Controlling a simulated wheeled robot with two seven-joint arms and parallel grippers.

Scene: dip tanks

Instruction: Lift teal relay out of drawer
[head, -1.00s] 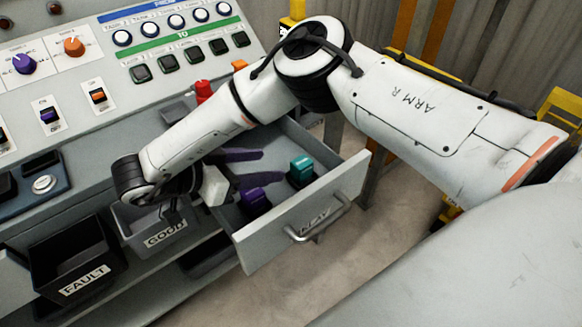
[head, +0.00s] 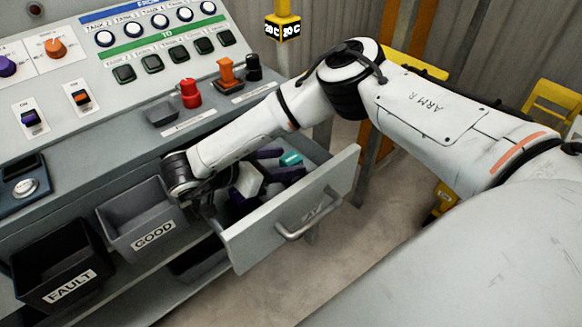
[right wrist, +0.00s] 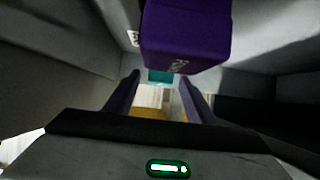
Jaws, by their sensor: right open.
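The teal relay (head: 290,159) is in the open drawer (head: 325,190), toward its back, mostly hidden by my right gripper. My right gripper (head: 283,164) reaches low into the drawer, open, with its dark purple fingers pointing at the teal relay. In the right wrist view the teal relay (right wrist: 160,76) shows small between the two fingertips (right wrist: 159,80); I cannot tell whether they touch it. A purple relay (right wrist: 185,35) looms large in that view, near the fingers. In the head view it is mostly hidden beside the gripper. My left gripper is not in view.
The drawer's front panel with a metal handle (head: 305,228) stands close to the gripper. Grey GOOD bin (head: 145,220) and black FAULT bin (head: 60,270) stand to the left. The sloped control panel with a red knob (head: 189,94) and orange switch rises behind.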

